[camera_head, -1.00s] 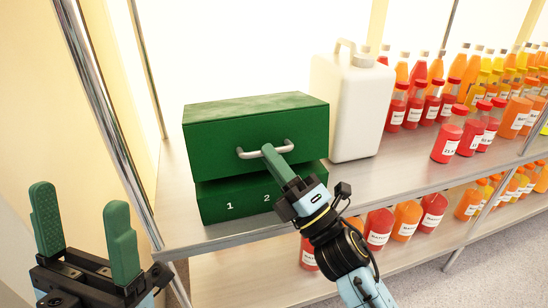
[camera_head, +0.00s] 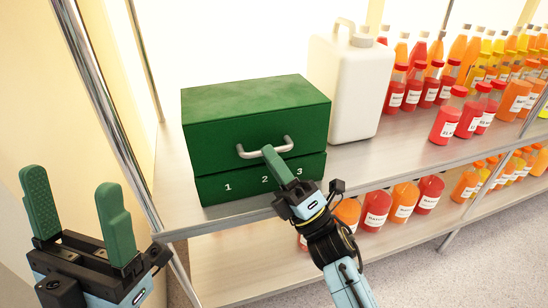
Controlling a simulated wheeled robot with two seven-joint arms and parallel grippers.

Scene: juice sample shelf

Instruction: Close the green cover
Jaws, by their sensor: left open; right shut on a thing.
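The green cover (camera_head: 240,108) is the upper part of a green box at the left end of the shelf. A silver handle (camera_head: 246,153) is on the cover's front. My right gripper (camera_head: 272,158) is shut on the handle, its green fingers at the handle's right half; the far finger is mostly hidden. My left gripper (camera_head: 80,210) is open and empty at the left, in front of the shelf post.
A white jug (camera_head: 345,90) stands just right of the box. Several red, orange and yellow bottles (camera_head: 445,124) fill the shelf's right side, and more stand on the lower shelf. A metal post (camera_head: 110,115) rises left of the box.

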